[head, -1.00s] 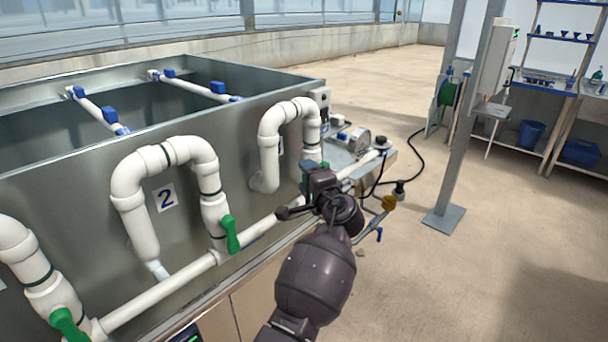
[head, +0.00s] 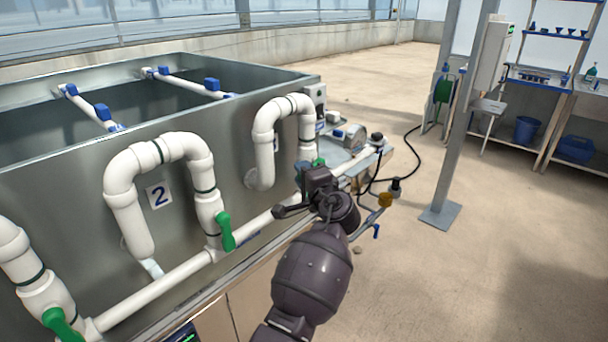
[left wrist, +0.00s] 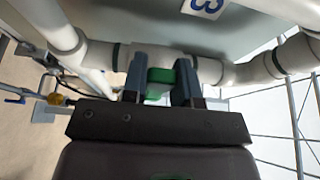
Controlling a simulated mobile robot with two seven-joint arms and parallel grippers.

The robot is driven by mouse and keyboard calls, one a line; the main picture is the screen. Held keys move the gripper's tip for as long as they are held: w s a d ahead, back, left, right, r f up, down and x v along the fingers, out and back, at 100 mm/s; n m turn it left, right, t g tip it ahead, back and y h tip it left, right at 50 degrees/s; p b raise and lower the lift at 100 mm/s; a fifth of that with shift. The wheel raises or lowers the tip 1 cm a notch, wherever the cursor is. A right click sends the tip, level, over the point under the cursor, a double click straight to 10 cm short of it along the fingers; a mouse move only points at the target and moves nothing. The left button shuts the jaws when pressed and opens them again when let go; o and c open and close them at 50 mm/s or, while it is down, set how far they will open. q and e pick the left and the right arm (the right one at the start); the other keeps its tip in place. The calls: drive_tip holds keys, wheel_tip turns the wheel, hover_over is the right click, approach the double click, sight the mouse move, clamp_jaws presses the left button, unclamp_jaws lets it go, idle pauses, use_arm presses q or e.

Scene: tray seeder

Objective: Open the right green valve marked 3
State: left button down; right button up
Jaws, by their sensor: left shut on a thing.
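The right green valve handle (left wrist: 160,78) is between the two fingers of my left gripper (left wrist: 160,82) in the left wrist view, on a white pipe below the label marked 3 (left wrist: 206,6). The gripper is shut on the handle. In the head view my left gripper (head: 311,172) is at the rightmost white pipe loop (head: 265,140), and only a bit of green (head: 319,161) shows past it. The gripper and arm hide most of the valve there. My right gripper is not in view.
A second green valve (head: 225,232) hangs by the label marked 2 (head: 159,196), and another green valve (head: 62,324) is at the lower left. The metal tank (head: 60,190) stands behind the pipes. A grey post (head: 455,150) and open floor lie to the right.

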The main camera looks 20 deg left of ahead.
use_arm(q)
drive_tip(key=f+n+y+b, duration=0.1)
drive_tip(key=n+b, duration=0.1)
drive_tip(key=b, duration=0.1)
drive_tip(key=f+n+b, duration=0.1)
drive_tip(key=n+b, duration=0.1)
drive_tip(key=b, duration=0.2)
drive_tip(key=w+f+n+t+y+b, duration=0.1)
drive_tip(key=f+n+b, duration=0.1)
drive_tip(key=n+b, duration=0.1)
drive_tip(key=shift+w+d+y+b, duration=0.1)
drive_tip(key=shift+d+y+b, duration=0.1)
drive_tip(key=shift+y+b, duration=0.15)
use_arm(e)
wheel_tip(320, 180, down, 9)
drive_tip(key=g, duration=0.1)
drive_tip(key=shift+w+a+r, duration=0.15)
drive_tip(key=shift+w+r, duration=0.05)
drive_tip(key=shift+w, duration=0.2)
use_arm(q)
drive_tip(key=shift+r, duration=0.2)
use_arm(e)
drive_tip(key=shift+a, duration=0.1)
use_arm(q)
drive_tip(key=c, duration=0.9)
unclamp_jaws()
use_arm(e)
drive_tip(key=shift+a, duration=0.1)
